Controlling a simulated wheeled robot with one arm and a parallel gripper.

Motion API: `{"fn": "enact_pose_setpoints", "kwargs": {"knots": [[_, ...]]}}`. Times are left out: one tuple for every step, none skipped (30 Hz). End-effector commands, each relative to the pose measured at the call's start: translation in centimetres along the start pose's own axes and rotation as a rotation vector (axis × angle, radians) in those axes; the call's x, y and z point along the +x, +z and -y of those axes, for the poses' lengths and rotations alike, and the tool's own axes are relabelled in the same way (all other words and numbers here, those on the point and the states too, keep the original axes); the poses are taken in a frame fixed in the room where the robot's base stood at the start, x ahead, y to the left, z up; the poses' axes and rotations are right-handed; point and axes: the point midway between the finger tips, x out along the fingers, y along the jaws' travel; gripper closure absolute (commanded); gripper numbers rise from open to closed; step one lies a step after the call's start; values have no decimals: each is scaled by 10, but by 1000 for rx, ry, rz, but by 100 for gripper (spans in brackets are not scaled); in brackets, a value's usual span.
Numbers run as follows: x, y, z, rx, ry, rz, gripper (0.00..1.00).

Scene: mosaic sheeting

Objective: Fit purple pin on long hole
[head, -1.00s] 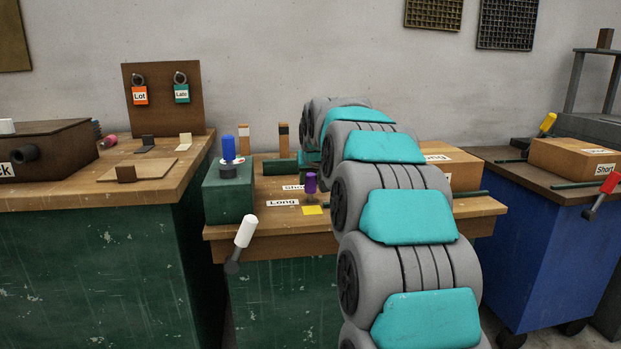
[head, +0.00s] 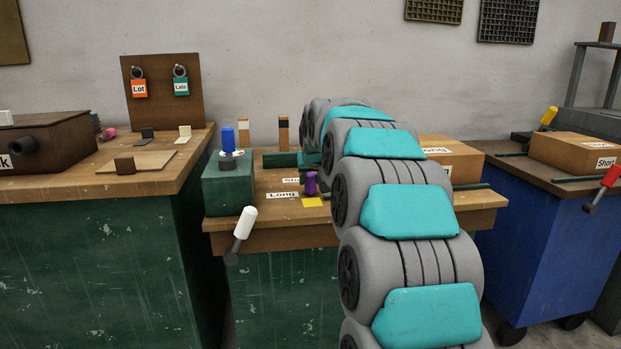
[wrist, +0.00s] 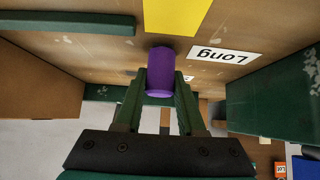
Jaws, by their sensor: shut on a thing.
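The purple pin (wrist: 159,72) is between the two green fingers of my gripper (wrist: 160,76) in the wrist view, and the gripper is shut on it. In the head view the purple pin (head: 310,183) shows just left of my arm, beside the yellow square (head: 313,203). My gripper is mostly hidden behind my arm there. The "Long" label (head: 282,196) lies on the wooden bench top left of the pin; it also shows upside down in the wrist view (wrist: 222,56). I cannot make out the long hole itself.
A green block (head: 229,186) with a blue-handled piece (head: 228,141) on it stands left of the pin. A white-handled lever (head: 245,223) projects at the bench front. A cardboard box (head: 455,166) stands to the right, behind my arm. Two upright posts (head: 283,133) stand behind.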

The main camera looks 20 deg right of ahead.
Motion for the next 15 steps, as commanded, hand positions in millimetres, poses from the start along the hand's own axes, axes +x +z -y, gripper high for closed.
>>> {"fn": "enact_pose_setpoints", "kwargs": {"knots": [[1, 1, 0, 0, 0, 0, 100], [1, 2, 0, 0, 0, 0, 100], [2, 2, 0, 0, 0, -1, 100], [2, 3, 0, 0, 0, -1, 100], [3, 3, 0, 0, 0, 0, 100], [4, 4, 0, 0, 0, 0, 100], [4, 4, 0, 0, 0, -1, 100], [4, 4, 0, 0, 0, -1, 59], [4, 4, 0, 0, 0, -1, 55], [4, 4, 0, 0, 0, -1, 51], [4, 4, 0, 0, 0, 0, 48], [4, 4, 0, 0, 0, 0, 44], [4, 4, 0, 0, 0, 0, 40], [4, 4, 0, 0, 0, 0, 37], [4, 4, 0, 0, 0, 0, 32]]}}
